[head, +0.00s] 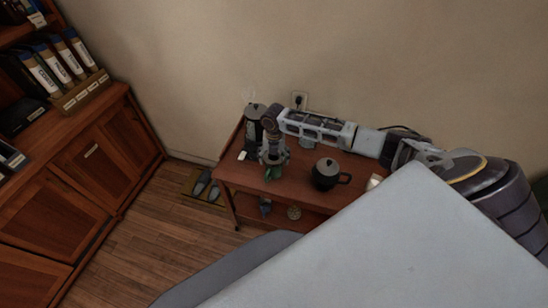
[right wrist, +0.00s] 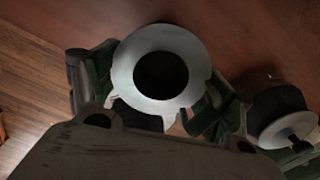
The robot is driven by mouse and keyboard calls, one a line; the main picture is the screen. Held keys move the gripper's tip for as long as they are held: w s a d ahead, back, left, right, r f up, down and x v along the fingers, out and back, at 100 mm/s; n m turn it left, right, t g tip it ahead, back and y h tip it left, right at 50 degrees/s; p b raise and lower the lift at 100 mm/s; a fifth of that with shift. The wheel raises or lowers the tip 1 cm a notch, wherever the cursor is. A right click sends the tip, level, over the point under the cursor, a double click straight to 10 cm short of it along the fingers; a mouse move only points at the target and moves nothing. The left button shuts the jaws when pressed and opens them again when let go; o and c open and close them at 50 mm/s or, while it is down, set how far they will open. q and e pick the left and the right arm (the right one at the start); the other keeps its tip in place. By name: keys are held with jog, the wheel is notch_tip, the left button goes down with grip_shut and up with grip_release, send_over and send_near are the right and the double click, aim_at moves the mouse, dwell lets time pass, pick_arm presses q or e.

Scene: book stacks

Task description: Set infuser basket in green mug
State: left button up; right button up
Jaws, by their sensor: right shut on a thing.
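The green mug (head: 273,174) stands on the small wooden table, mostly hidden under my right gripper. My right gripper (head: 272,152) is directly over the mug in the head view, pointing down. It is shut on the infuser basket (right wrist: 126,75), a pale ring with a dark round opening, which fills the middle of the right wrist view. Green patches show on either side of the ring there. I cannot tell how far the basket is above or inside the mug. My left gripper is not in view.
A black lidded pot (head: 326,174) stands right of the mug; its lid shows in the right wrist view (right wrist: 275,105). A dark tall container (head: 254,122) stands at the table's back left. The table (head: 240,176) is by the wall. A cabinet with binders stands left.

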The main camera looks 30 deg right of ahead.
jog(key=shift+f+b, duration=0.4)
jog(key=shift+f, duration=0.85)
dwell(0.5)
jog(key=o, duration=1)
jog(key=shift+r, duration=0.15)
jog(key=shift+r+p, duration=2.45)
jog(key=shift+r, duration=1.4)
jog(key=shift+a, duration=0.1)
